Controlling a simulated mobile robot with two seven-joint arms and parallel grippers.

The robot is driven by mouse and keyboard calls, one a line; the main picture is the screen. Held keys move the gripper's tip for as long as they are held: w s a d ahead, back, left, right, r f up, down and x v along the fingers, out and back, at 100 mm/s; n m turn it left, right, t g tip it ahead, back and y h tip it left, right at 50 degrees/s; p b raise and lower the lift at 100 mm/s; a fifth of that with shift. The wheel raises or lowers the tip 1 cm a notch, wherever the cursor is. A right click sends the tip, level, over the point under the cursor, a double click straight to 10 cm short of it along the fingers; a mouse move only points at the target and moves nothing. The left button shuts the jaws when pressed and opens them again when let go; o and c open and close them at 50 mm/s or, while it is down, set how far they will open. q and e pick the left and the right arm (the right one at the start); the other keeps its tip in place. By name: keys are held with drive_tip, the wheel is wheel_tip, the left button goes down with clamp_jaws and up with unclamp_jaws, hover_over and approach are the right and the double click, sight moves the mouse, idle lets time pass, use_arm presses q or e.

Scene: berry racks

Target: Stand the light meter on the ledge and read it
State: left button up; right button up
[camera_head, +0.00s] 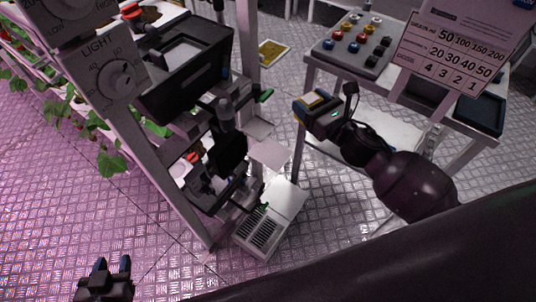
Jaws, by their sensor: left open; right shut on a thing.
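My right gripper (338,121) comes in from the right and is shut on a small dark device with yellow edges and a pale top, which looks like the light meter (314,103). It holds the device in the air between the rack post and the bench at the right. Its reading cannot be made out. My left gripper (112,267) is open and empty at the bottom left, above the floor. A small pale plate (270,154) juts out beside the rack; I cannot tell whether it is the ledge.
A LIGHT dial box (108,72) is on the rack at the left, by the plants. A card with rows of numbers (462,50) stands at the upper right, near a panel of coloured knobs (350,64). A pale slotted box (268,220) is low in the middle. Floor shows at lower left.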

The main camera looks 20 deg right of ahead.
wheel_tip(320, 180, down, 17)
drive_tip(key=d+n+g+y+b, duration=0.2)
drive_tip(key=d+y+b, duration=0.1)
drive_tip(key=b, duration=0.4)
drive_tip(key=n+y+b, duration=0.2)
drive_tip(key=b, duration=0.6)
hover_over(274, 154)
drive_tip(key=shift+g, duration=0.4)
drive_tip(key=f, duration=1.2)
drive_tip(key=shift+s+d+f, duration=0.15)
drive_tip(key=shift+s+f, duration=0.2)
drive_tip(key=shift+s, duration=0.05)
drive_tip(key=f, duration=0.2)
drive_tip(key=f+b, duration=0.1)
drive_tip(key=shift+w+a, duration=0.2)
drive_tip(key=shift+a, duration=0.1)
drive_tip(key=shift+w+f, duration=0.1)
drive_tip(key=shift+f, duration=0.3)
drive_tip(key=shift+r, duration=0.2)
drive_tip(key=shift+f+b, duration=0.2)
drive_tip(key=shift+b, duration=0.1)
drive_tip(key=o, duration=0.5)
drive_tip(key=shift+f, duration=0.1)
use_arm(q)
wheel_tip(274, 154, down, 15)
drive_tip(key=s+d+m+g, duration=0.1)
drive_tip(key=s, duration=0.1)
drive_tip(key=shift+h, duration=0.3)
use_arm(e)
drive_tip(key=o, duration=0.5)
